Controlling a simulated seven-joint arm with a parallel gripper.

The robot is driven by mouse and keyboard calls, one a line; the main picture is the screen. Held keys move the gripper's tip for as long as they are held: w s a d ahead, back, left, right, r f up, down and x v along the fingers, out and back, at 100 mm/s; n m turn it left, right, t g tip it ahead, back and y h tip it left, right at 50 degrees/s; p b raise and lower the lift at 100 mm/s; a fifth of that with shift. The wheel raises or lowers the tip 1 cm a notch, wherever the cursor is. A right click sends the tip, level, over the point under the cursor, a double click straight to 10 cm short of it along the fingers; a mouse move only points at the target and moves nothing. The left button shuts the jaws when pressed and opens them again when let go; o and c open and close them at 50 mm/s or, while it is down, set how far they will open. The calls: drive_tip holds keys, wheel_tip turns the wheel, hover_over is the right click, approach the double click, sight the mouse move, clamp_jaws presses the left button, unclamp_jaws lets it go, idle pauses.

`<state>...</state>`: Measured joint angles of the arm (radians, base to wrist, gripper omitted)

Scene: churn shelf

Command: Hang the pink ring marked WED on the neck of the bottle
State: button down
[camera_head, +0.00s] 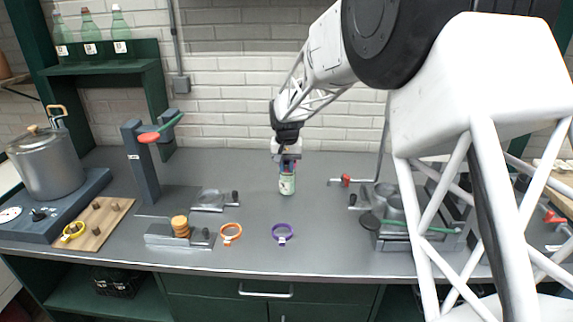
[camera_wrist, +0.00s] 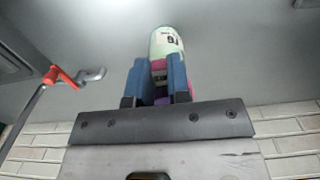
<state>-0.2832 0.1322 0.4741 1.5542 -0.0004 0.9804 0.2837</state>
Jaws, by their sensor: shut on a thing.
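My gripper (camera_head: 287,160) points down over a pale green bottle (camera_head: 287,184) standing on the grey counter. In the wrist view, my gripper's blue fingers (camera_wrist: 158,80) are shut on a pink ring (camera_wrist: 159,64), of which only small parts and a grey tag show between them; the tag's writing is not readable. The bottle (camera_wrist: 166,40) shows just beyond the fingertips, with a dark-marked label. Its neck is hidden by the fingers and ring. I cannot tell whether the ring is around the neck or only beside it.
An orange ring (camera_head: 230,233) and a purple ring (camera_head: 282,233) lie on the counter in front. A yellow ring (camera_head: 73,231) lies on a wooden board at left. A post (camera_head: 141,165) stands left. Metal fixtures with a red handle (camera_head: 346,179) stand right.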

drive_tip(key=shift+f, duration=0.6)
idle(0.8)
drive_tip(key=c, duration=0.9)
unclamp_jaws()
drive_tip(key=shift+r, duration=0.15)
drive_tip(key=shift+r, duration=3.35)
